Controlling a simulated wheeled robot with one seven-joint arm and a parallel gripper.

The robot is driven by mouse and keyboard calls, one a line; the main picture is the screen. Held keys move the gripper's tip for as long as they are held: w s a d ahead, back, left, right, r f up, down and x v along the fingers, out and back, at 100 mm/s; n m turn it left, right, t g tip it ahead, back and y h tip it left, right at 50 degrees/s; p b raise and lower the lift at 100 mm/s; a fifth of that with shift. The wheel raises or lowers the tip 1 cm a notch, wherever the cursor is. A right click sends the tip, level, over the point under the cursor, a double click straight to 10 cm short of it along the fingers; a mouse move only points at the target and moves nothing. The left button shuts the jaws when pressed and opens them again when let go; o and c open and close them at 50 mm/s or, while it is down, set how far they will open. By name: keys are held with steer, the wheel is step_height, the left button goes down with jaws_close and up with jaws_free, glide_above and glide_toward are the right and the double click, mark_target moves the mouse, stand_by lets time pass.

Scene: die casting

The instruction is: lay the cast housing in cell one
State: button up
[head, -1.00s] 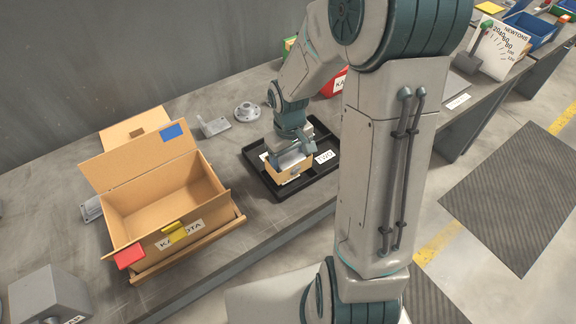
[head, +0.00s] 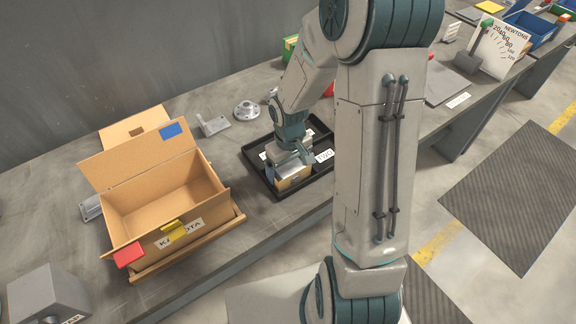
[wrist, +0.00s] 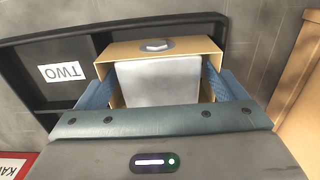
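The cast housing appears as a tan, box-like piece with a pale grey block in it (wrist: 158,84) and a round grey boss on its far side. It also shows in the head view (head: 293,182), partly hidden under my gripper (head: 292,158). In the wrist view the blue fingers of my gripper (wrist: 162,92) lie against its two sides. The housing is at the black tray (head: 251,160), low over or on its floor; any small gap underneath cannot be seen. A compartment beside it has a label reading TWO (wrist: 62,72). The label of the housing's own compartment is hidden.
An open cardboard box (head: 150,238) with raised flaps stands left of the tray. A grey flanged part (head: 247,110) and a metal bracket (head: 213,124) lie behind. Bare bench lies between box and tray.

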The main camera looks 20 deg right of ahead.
mark_target(289, 166)
steer(key=shift+r, duration=0.1)
step_height(289, 166, up, 12)
steer(key=s+r+m+t, duration=0.3)
steer(key=s+r, duration=0.5)
steer(key=s, duration=0.6)
steer(key=shift+s+a+r+m+p, duration=0.2)
steer(key=shift+r+m+p, duration=0.1)
steer(key=shift+r+p, duration=0.15)
stand_by(0.7)
